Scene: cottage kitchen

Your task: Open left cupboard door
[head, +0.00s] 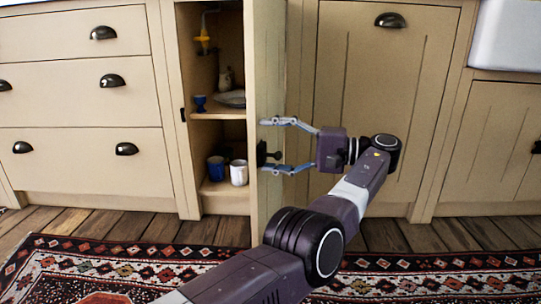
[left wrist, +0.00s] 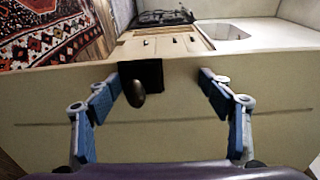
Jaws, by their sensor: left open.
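The cream left cupboard door (head: 267,60) stands swung out, seen nearly edge-on in the head view, with the cupboard interior (head: 214,135) showing to its left. Its dark knob (head: 263,153) sits near the door's edge. My left gripper (head: 275,146) is open, its two fingers spread above and below the knob in the head view. In the left wrist view the knob (left wrist: 136,92) lies between the open fingers (left wrist: 158,85), below a black plate on the door's edge. The fingers do not close on the knob. My right gripper is not in view.
Shelves inside hold a blue mug (head: 215,169), a white mug (head: 238,173), a small blue cup (head: 200,103) and a plate (head: 232,98). Drawers (head: 80,90) stand left, a closed cupboard door (head: 375,100) right. A patterned rug (head: 110,270) lies on the wooden floor.

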